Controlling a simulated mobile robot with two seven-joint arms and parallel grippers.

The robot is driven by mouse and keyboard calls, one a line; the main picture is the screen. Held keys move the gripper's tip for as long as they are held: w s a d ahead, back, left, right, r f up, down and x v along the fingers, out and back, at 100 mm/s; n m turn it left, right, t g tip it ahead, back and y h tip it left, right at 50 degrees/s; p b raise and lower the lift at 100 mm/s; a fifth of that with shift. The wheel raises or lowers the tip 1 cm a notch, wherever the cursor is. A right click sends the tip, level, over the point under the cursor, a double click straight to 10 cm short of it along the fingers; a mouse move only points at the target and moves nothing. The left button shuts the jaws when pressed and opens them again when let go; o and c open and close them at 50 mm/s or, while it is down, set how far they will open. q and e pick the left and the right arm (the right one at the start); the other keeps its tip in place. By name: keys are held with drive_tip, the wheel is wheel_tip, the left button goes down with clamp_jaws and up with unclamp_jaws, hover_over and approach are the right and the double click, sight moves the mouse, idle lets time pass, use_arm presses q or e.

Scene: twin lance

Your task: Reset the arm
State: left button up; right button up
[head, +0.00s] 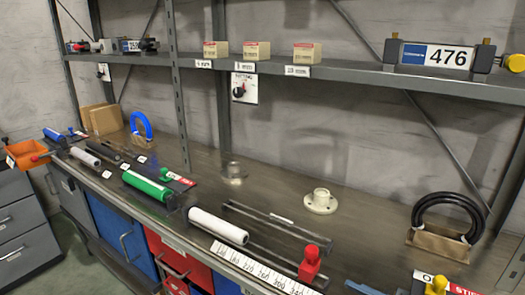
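Neither of my grippers shows in the head view, and no arm of mine can be made out. A white cylinder (218,226) and a green cylinder (147,186) lie along the front of the grey bench (265,205). A red knobbed piece (310,263) stands near the front edge, by long dark rails (275,222). A pale flanged fitting (320,202) sits farther back, with a greyer fitting (233,173) to its left.
A coil of black hose (447,212) stands at the right, a blue ring (141,124) at the left. A shelf (345,72) above holds small boxes (257,50) and a block marked 476 (440,55). Blue and red drawers (170,258) lie below. The back middle of the bench is mostly clear.

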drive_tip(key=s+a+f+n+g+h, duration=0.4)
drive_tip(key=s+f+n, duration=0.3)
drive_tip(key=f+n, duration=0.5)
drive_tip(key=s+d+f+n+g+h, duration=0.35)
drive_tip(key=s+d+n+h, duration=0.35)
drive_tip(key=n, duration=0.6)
use_arm(q)
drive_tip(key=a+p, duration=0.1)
drive_tip(key=p, duration=0.1)
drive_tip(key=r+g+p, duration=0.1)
drive_tip(key=p, duration=0.2)
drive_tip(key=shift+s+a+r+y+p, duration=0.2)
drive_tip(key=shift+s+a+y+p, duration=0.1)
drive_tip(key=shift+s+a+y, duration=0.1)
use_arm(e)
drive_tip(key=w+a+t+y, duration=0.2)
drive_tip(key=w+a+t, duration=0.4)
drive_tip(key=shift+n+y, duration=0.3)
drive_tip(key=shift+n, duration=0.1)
